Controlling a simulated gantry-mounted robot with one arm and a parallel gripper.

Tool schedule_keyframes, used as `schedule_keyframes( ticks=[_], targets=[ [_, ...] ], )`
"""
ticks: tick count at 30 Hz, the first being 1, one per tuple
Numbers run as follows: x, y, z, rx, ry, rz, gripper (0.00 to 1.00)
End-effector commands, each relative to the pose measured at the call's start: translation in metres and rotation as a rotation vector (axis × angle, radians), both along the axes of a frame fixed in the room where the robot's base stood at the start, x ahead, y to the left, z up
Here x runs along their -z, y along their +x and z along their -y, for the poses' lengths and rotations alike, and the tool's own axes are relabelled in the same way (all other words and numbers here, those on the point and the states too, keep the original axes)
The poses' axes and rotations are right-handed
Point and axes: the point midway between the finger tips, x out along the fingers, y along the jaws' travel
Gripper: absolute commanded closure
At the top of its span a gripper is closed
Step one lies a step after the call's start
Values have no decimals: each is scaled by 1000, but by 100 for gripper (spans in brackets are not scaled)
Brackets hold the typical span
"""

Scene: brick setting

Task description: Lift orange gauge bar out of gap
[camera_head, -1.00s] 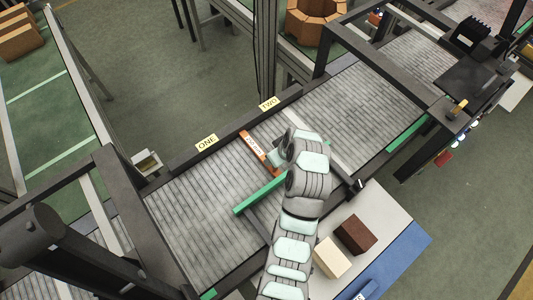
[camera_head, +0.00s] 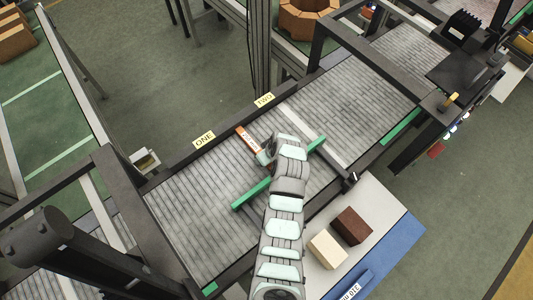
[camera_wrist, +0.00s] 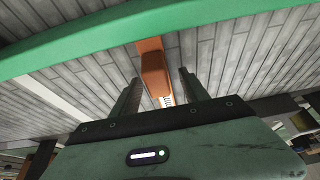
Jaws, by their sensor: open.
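The orange gauge bar (camera_head: 248,138) lies across the slatted conveyor, between the labels ONE and TWO. I cannot tell how deep the fingers reach. The edges of the gap are not clear.
A green bar (camera_head: 252,194) runs across the conveyor (camera_head: 195,205) beneath my arm; it also spans the top of the wrist view (camera_wrist: 110,35). A pale crossbar (camera_head: 310,121) lies right of my gripper. Brown (camera_head: 351,226) and cream (camera_head: 327,250) blocks rest on the side table.

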Motion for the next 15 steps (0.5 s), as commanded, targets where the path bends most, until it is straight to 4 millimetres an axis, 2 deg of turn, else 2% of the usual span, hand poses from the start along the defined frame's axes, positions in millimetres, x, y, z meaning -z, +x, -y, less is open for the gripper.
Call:
schedule_keyframes(
  ticks=[10, 15],
  targets=[
    [2, 0, -1, 0, 0, -1, 48],
    [2, 0, -1, 0, 0, 0, 62]
  ],
)
